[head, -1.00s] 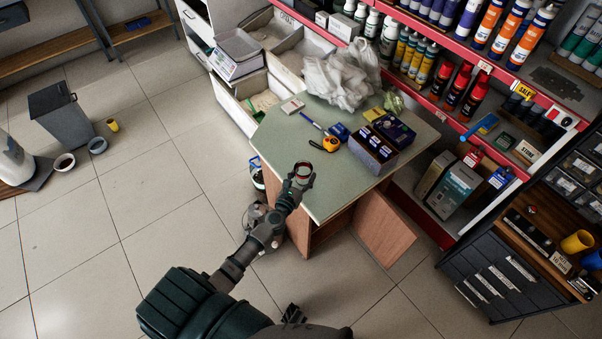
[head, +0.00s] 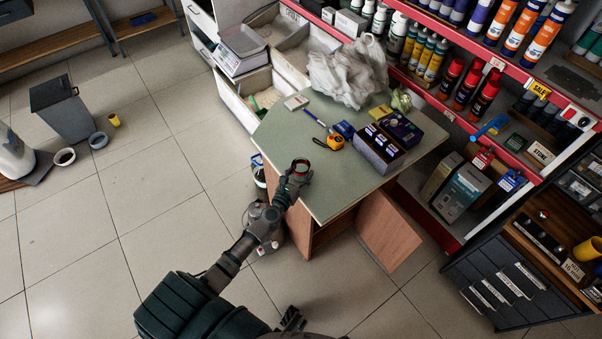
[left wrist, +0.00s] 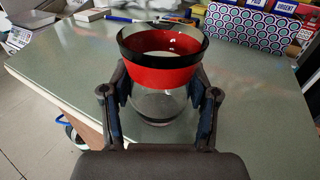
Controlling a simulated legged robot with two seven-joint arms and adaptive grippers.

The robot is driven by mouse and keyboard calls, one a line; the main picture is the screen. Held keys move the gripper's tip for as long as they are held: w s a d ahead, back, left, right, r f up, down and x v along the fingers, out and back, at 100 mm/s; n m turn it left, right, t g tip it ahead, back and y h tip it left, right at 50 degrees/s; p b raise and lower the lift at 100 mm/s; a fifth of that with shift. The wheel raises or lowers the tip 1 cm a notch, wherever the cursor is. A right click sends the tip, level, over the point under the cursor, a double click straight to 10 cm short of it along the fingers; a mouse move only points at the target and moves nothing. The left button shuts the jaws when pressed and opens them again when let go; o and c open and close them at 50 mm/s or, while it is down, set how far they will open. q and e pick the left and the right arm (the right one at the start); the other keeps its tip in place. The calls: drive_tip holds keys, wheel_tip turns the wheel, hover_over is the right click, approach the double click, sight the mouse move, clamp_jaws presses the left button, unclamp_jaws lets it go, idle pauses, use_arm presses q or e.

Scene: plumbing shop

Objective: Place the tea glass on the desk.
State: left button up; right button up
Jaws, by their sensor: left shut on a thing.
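The tea glass (left wrist: 160,72) is a clear waisted glass with a dark rim and a red band, seen large in the left wrist view. My left gripper (left wrist: 160,100) is shut around its lower part, and the glass is upright. In the head view the left gripper (head: 300,172) is at the near left edge of the green-topped desk (head: 335,185), with the red of the glass showing between its fingers. The desk top also fills much of the left wrist view (left wrist: 255,110). I cannot tell whether the base touches the top.
On the desk lie a yellow tape measure (head: 334,142), a blue-patterned box (head: 377,150), a purple box (head: 400,130), a crumpled white bag (head: 348,75) and a small white box (head: 296,102). The desk's near right part is bare. Shelves of bottles stand behind.

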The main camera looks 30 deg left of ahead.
use_arm(q)
drive_tip(key=o, duration=1)
drive_tip(key=shift+d, duration=0.15)
drive_tip(key=shift+o, duration=0.9)
drive_tip(key=shift+d, duration=0.2)
drive_tip(key=shift+d+r, duration=0.15)
drive_tip(key=shift+d, duration=0.1)
use_arm(e)
drive_tip(key=shift+d+f, duration=0.15)
drive_tip(key=shift+d, duration=0.3)
